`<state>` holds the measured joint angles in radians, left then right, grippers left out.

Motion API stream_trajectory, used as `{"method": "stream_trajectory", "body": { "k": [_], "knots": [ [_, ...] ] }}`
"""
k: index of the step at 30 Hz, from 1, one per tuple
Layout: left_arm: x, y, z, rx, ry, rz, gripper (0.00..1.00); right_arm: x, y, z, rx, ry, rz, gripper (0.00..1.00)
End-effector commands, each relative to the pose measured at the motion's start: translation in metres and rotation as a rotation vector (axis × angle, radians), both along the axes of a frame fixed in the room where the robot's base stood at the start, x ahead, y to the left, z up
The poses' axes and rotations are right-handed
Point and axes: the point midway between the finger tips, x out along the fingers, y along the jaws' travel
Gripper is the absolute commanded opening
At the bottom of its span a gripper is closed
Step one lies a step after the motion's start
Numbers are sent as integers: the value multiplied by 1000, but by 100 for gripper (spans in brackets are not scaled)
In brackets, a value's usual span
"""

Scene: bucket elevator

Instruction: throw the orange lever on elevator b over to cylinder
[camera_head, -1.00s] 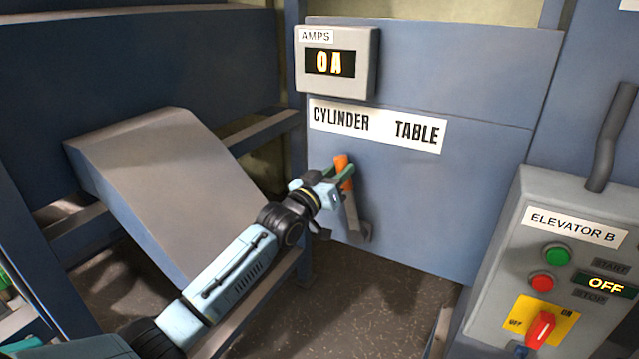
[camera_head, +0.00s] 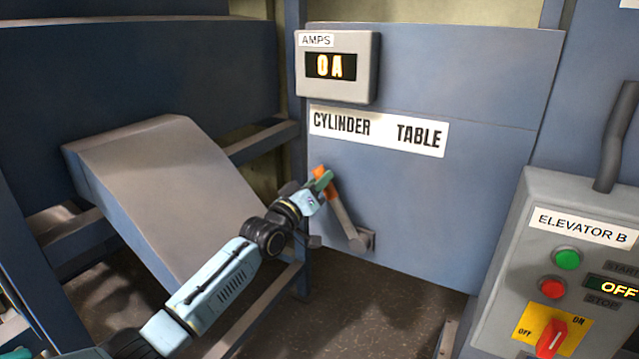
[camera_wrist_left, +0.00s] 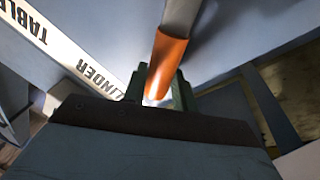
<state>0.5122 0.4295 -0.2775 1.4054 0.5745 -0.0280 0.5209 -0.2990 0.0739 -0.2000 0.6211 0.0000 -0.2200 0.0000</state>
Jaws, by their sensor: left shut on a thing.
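The lever (camera_head: 342,213) has a grey shaft and an orange grip (camera_head: 319,175). It pivots on a small bracket low on the blue panel and leans up and to the left, toward the word CYLINDER on the white label (camera_head: 378,132). My left gripper (camera_head: 320,186) is shut on the orange grip. In the left wrist view the orange grip (camera_wrist_left: 168,62) sits between the green fingers, with the grey shaft running away beyond it. My right gripper is in no view.
An amps display (camera_head: 337,66) reading 0 A is above the label. At right is the ELEVATOR B control box (camera_head: 556,270), with green and red buttons, an OFF readout and a red switch. A grey chute (camera_head: 160,180) and blue frame rails stand left, close to my arm.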

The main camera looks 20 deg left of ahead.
Motion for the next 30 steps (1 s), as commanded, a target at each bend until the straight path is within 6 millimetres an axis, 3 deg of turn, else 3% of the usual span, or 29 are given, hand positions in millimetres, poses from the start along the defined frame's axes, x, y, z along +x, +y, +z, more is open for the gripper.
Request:
{"method": "stream_trajectory", "body": {
  "k": [3, 4, 9, 20, 30],
  "knots": [
    [0, 1, -1, -7, 4, 1, 0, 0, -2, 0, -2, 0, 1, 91],
    [0, 1, -1, -7, 4, 1, 30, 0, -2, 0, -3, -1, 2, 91],
    [0, 1, -1, -4, 4, 2, 49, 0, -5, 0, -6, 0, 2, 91],
    [-5, 2, -3, -1, 5, 1, 49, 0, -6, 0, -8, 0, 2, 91],
    [-57, 11, -15, -1, 5, 1, 49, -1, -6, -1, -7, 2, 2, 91]
  ]
}}
